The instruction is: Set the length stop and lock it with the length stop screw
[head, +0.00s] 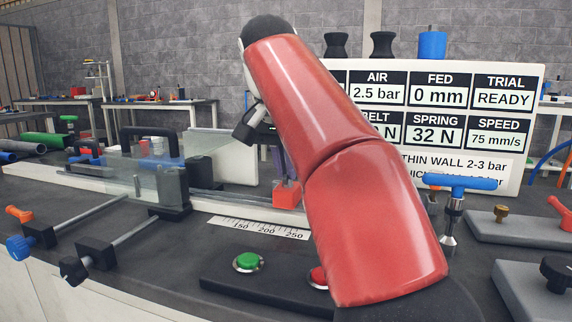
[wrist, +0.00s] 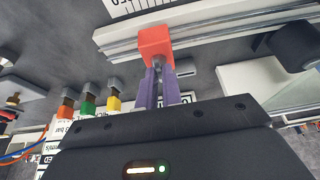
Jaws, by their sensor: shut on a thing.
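The length stop, an orange-red block (head: 286,194), sits at the rail behind the scale, around the 250 end. It also shows in the wrist view (wrist: 155,42). My gripper (wrist: 160,72) has its two purple fingers close together at the near side of the block, shut on a small grey piece that looks like the length stop screw (wrist: 160,62). The fingertips mostly hide it. In the head view my gripper (head: 284,172) comes down over the block, partly behind my red arm.
The scale (head: 258,228) lies in front of the rail (head: 235,206). A green button (head: 248,262) and a red button (head: 318,277) are nearer. A blue T-handle tool (head: 458,183) stands right of my arm. A sign board (head: 500,140) stands behind, reading FED 0 mm.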

